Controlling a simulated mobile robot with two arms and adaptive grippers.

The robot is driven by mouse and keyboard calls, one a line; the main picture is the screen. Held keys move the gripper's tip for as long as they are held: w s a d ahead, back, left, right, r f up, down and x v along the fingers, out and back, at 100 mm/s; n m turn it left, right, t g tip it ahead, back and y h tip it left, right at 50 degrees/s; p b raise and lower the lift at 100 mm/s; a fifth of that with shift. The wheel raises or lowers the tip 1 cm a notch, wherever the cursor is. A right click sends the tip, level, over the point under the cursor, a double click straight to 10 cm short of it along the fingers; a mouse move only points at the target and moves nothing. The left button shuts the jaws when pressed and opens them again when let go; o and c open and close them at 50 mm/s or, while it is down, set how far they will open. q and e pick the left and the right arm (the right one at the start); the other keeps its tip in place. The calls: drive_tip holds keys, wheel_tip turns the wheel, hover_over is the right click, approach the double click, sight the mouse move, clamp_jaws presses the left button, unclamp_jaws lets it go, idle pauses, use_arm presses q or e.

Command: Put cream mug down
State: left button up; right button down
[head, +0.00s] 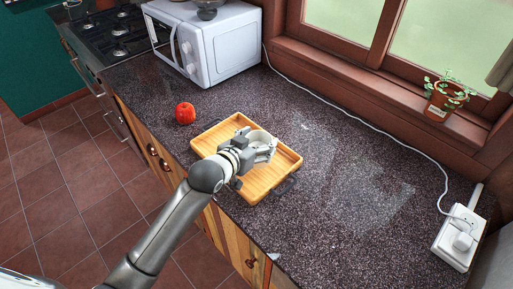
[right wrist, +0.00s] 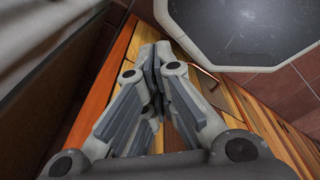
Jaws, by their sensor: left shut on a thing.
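A wooden tray (head: 285,170) with low walls and dark handles lies on the dark speckled counter. My left gripper (head: 262,150) is over the tray's middle, shut on the cream mug (head: 260,137). The gripper hides much of the mug, and I cannot tell whether the mug's base touches the tray. My right gripper (right wrist: 156,58) shows in the right wrist view with its fingers together and nothing between them. It is in front of wooden cabinet fronts, away from the counter top.
A red apple (head: 185,112) sits left of the tray. A white microwave (head: 215,45) stands behind it, near the stove (head: 110,30). A potted plant (head: 443,97) is on the sill, and a power strip (head: 459,238) with a cable lies at right. The counter right of the tray is clear.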

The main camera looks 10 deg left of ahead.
sight(263, 143)
use_arm(q)
drive_tip(key=shift+w+a+f, duration=0.2)
drive_tip(key=shift+w+f, duration=0.15)
drive_tip(key=shift+f, duration=0.05)
wheel_tip(263, 143, down, 2)
drive_tip(key=shift+f+p, duration=0.15)
drive_tip(key=shift+p, duration=0.45)
drive_tip(key=shift+f, duration=0.35)
drive_tip(key=shift+f, duration=0.1)
drive_tip(key=o, duration=1.3)
drive_tip(key=shift+s, duration=0.1)
